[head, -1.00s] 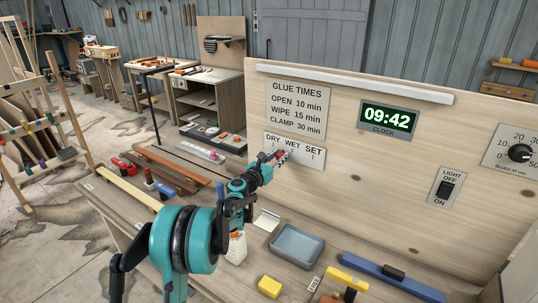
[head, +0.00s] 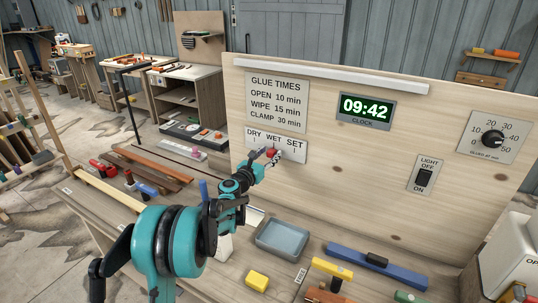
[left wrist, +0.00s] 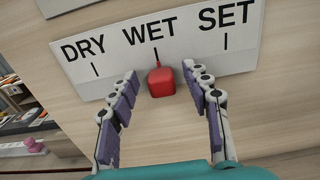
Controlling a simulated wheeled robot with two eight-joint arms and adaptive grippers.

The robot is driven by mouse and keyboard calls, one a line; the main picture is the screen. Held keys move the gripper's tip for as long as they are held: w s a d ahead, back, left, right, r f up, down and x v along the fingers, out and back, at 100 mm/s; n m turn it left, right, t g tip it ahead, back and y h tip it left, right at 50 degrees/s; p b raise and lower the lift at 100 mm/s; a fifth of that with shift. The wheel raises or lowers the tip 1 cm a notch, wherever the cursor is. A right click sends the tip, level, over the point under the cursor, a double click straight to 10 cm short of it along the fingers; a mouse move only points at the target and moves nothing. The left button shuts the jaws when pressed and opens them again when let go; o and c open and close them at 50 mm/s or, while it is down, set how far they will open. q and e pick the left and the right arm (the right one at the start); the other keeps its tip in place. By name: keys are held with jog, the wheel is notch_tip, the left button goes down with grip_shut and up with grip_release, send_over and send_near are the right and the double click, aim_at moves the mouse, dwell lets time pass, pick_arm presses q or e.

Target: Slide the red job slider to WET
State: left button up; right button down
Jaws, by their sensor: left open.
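The red job slider (left wrist: 161,83) is a small red knob on the pale panel, directly below the WET mark on the DRY WET SET label (left wrist: 205,52). The slider (head: 271,153) also shows in the head view under WET. My left gripper (left wrist: 166,82) is open, with one finger on each side of the slider. Gaps show between the knob and both fingers in the left wrist view. In the head view my left gripper (head: 268,156) reaches up to the panel and partly covers the label's lower edge. My right gripper is not in view.
The upright panel also carries a clock (head: 366,110), a light switch (head: 424,179) and a dial (head: 493,139). On the bench below stand a grey tray (head: 283,240), a yellow block (head: 258,279) and a blue bar (head: 376,264).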

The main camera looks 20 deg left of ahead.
pick_arm(q)
jog(key=s+a, duration=0.1)
jog(key=s, duration=1)
jog(key=shift+s+a, duration=0.3)
jog(key=shift+s, duration=0.05)
jog(key=s+d+f+m+g+h, duration=0.2)
jog(key=s+d+m+g, duration=0.5)
jog(key=s+d+m, duration=1.15)
jog(key=s+a+f+m+g+y, duration=0.1)
jog(key=s+f+m+g+y, duration=0.1)
jog(key=s+f+m, duration=0.2)
jog(key=s+a+f+m+g+y, duration=0.1)
jog(key=s+a+f+m+y, duration=0.1)
jog(key=s+m, duration=0.9)
jog(key=shift+a+f+m+g+y, duration=0.3)
jog(key=shift+f+m+g, duration=0.15)
jog(key=shift+f, duration=0.4)
